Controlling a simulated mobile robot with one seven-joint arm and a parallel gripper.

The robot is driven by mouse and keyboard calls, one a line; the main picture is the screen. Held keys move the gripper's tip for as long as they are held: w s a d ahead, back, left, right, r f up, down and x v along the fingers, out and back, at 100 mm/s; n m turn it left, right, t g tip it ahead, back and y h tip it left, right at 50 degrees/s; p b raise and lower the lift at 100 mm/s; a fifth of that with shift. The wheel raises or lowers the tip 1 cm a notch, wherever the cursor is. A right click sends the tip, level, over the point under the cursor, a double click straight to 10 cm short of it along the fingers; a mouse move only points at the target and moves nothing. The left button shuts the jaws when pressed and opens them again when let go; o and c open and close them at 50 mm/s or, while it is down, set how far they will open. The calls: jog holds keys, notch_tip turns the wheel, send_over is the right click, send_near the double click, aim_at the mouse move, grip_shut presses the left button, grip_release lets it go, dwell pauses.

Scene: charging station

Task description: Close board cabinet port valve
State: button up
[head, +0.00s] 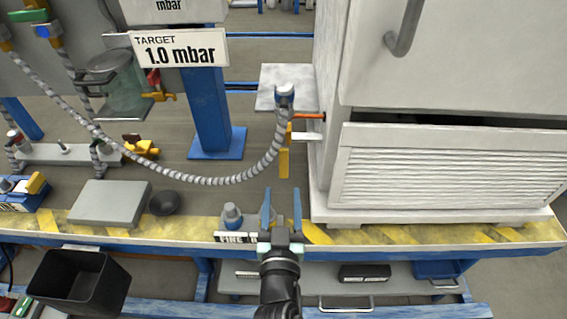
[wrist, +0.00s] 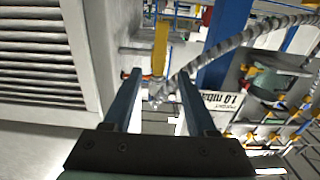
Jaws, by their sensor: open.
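The cabinet port valve shows at the left side of the white cabinet (head: 440,165). It has a yellow handle (head: 284,163) hanging down and an orange piece (head: 309,116) beside it at the cabinet wall. My gripper (head: 282,194) is open and empty, in front of and below the handle in the head view. In the wrist view the yellow handle (wrist: 160,45) lies beyond the fingertips of my gripper (wrist: 161,74), roughly in line with the gap. The handle appears apart from the fingers. Exact depth is hard to tell.
A grey ribbed hose (head: 215,180) loops from the port area to the left. The blue post (head: 208,110) with the "1.0 mbar" sign (head: 180,50) stands left. A black bin (head: 75,285) is lower left.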

aim_at(283, 163)
jog(key=w+b, duration=0.2)
jog(key=w, duration=0.8)
jog(key=shift+w, duration=0.35)
grip_shut()
dwell(1.0)
